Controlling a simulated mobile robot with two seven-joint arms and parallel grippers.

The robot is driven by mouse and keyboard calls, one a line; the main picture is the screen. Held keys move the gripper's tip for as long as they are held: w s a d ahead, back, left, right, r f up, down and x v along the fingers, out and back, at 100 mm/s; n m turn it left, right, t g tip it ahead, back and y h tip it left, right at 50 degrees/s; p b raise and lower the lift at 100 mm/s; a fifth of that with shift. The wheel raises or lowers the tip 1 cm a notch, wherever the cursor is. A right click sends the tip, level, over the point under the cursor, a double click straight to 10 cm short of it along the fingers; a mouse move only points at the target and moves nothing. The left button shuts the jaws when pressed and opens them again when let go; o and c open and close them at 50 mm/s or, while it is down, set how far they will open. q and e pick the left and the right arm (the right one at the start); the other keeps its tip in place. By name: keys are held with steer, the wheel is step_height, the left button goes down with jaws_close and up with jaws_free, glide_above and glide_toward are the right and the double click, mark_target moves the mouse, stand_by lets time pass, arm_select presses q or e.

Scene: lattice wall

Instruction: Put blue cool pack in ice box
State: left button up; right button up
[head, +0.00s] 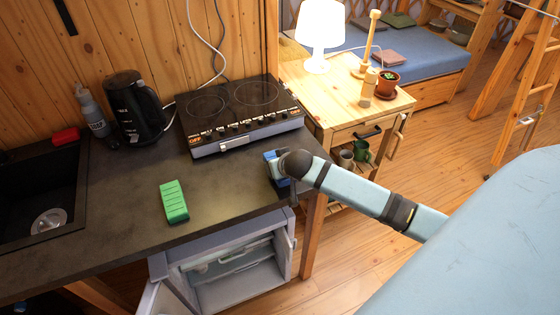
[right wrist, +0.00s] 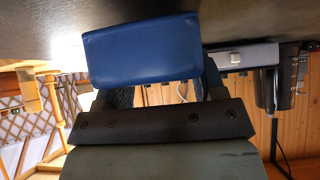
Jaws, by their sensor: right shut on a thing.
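The blue cool pack (head: 271,166) is at the right end of the dark counter, partly hidden by my right gripper (head: 284,168). In the right wrist view the blue cool pack (right wrist: 142,50) is a plain blue block between the fingers of my right gripper, which is shut on it. The pack is close to the counter top; I cannot tell whether it touches. The ice box (head: 289,245) is a grey cabinet under the counter, with its front open and a pale shelf inside. My left gripper is not in view.
A green ridged pack (head: 174,201) lies on the counter (head: 235,190). A two-plate hob (head: 240,112), black kettle (head: 133,108), grey bottle (head: 92,112) and sink (head: 40,200) stand behind and left. A wooden side table (head: 345,99) with a lamp is at the right. The ice box door (head: 150,299) is swung out left.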

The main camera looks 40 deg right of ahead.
steer(key=shift+f, duration=0.75)
steer(key=o, duration=1.1)
steer(key=shift+f, duration=0.1)
